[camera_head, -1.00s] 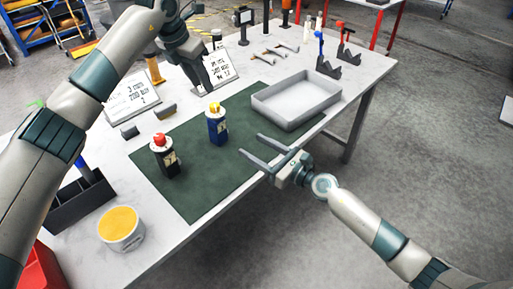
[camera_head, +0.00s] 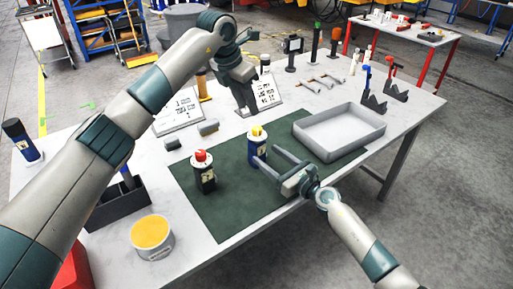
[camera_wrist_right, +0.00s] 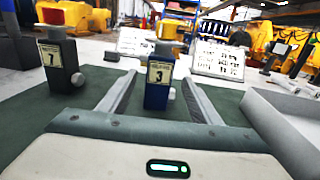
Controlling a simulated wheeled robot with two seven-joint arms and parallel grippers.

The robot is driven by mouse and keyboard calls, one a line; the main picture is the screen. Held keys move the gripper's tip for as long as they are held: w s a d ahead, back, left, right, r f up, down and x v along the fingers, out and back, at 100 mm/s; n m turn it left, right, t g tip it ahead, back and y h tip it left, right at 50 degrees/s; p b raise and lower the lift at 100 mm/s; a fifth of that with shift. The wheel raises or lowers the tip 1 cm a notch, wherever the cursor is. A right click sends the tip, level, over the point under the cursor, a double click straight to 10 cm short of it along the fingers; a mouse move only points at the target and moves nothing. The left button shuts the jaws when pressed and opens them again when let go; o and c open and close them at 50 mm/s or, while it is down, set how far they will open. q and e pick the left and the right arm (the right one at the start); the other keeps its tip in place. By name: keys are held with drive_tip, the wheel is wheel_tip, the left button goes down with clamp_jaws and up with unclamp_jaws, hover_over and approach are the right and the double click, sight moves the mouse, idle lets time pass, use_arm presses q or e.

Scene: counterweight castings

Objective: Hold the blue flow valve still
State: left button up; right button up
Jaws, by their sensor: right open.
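The blue flow valve (camera_head: 258,151), a blue block with a yellow top, stands upright on the green mat (camera_head: 222,214). In the right wrist view the blue valve (camera_wrist_right: 159,83) bears a label with a 3 and appears between the finger ends. My right gripper (camera_head: 267,157) is open, low over the mat, its fingers pointing at the valve; I cannot tell whether they touch it. My left gripper (camera_head: 245,108) hangs fingers down beyond the valve, near a sign; its opening is unclear.
A black valve with a red top (camera_head: 204,178) stands left of the blue one; its label shows a 7 in the wrist view (camera_wrist_right: 60,66). A grey tray (camera_head: 340,151) lies right of my right gripper. A yellow-topped tin (camera_head: 151,236) stands at the near left.

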sight(262, 151)
drive_tip(key=shift+x, duration=3.45)
drive_tip(key=shift+c, duration=0.4)
